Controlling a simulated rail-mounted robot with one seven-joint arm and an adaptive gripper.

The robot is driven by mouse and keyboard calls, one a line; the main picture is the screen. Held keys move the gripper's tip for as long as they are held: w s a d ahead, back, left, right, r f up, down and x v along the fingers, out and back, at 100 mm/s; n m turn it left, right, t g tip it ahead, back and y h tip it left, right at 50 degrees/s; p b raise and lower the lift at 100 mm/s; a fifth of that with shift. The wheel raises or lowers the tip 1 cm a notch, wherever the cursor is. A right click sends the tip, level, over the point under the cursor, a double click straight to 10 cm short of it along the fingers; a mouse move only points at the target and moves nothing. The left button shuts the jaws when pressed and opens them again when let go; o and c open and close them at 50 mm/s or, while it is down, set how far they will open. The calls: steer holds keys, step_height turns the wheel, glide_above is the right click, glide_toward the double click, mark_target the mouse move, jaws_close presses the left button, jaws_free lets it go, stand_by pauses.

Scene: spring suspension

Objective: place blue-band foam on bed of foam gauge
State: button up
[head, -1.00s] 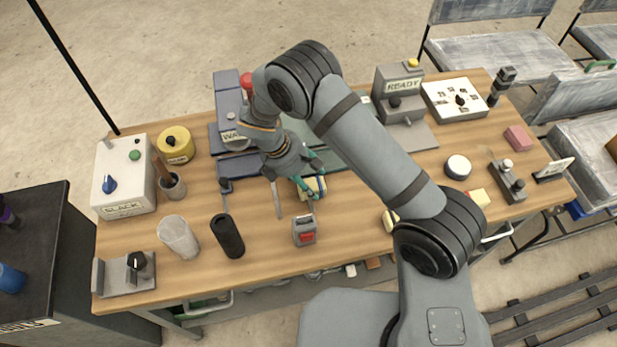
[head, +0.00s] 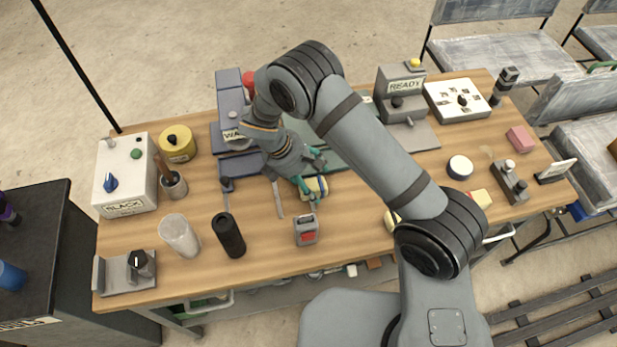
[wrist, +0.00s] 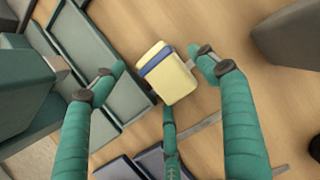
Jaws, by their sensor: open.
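The blue-band foam (wrist: 170,82) is a pale yellow block with a blue stripe near one end. In the wrist view it lies between my teal fingers, beside the edge of a green-grey framed panel. It also shows in the head view (head: 318,190), partly hidden by my fingers. My gripper (wrist: 158,70) is open around the foam, with gaps on both sides; a third finger points at its lower end. I cannot tell for sure which fixture is the foam gauge; a grey stand labelled READY (head: 403,88) is at the back right.
A small grey box with a red front (head: 306,230) and a black cylinder (head: 228,235) stand in front of my gripper. A white box (head: 124,178) stands at the left edge. Bare wood lies right of the foam.

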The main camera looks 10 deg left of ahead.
steer(key=b+v, duration=0.1)
steer(key=v, duration=1)
steer(key=shift+o, duration=0.7)
steer(key=shift+s+a+r, duration=0.1)
steer(key=shift+a+r, duration=0.15)
steer(key=shift+r, duration=0.4)
